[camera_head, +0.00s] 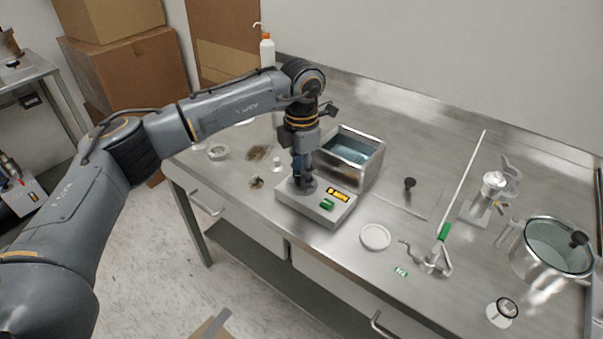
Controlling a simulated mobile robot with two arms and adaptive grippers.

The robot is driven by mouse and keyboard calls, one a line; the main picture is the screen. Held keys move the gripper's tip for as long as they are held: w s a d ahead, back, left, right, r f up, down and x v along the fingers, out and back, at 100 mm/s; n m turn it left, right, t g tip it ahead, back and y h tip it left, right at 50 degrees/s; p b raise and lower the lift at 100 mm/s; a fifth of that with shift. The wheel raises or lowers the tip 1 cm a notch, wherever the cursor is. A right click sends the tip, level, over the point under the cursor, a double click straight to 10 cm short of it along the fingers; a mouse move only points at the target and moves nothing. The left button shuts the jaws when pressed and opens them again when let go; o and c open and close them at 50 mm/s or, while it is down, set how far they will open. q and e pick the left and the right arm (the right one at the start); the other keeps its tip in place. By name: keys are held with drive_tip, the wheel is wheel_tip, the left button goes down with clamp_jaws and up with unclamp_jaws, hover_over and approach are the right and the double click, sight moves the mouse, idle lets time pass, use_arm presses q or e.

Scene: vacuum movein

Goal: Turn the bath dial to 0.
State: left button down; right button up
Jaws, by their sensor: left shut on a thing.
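The bath (350,158) is a metal box with bluish liquid in it, standing on the steel bench. Its control panel (322,213) juts out at the front, with a yellow-lit display (338,195) and a green switch (327,204). My left gripper (302,182) points down over the left part of this panel and is shut on the dial there. The fingers hide most of the dial, so its setting cannot be read. The numbers on the display are too small to read. My right gripper is not in view.
Small dishes (219,152) and a white bottle (267,50) stand left of the bath. Cardboard boxes (140,70) stand behind my arm.

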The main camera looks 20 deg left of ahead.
use_arm(q)
drive_tip(key=shift+r+n, duration=0.1)
drive_tip(key=shift+n, duration=0.6)
drive_tip(key=c, duration=1)
unclamp_jaws()
wheel_tip(320, 180, up, 12)
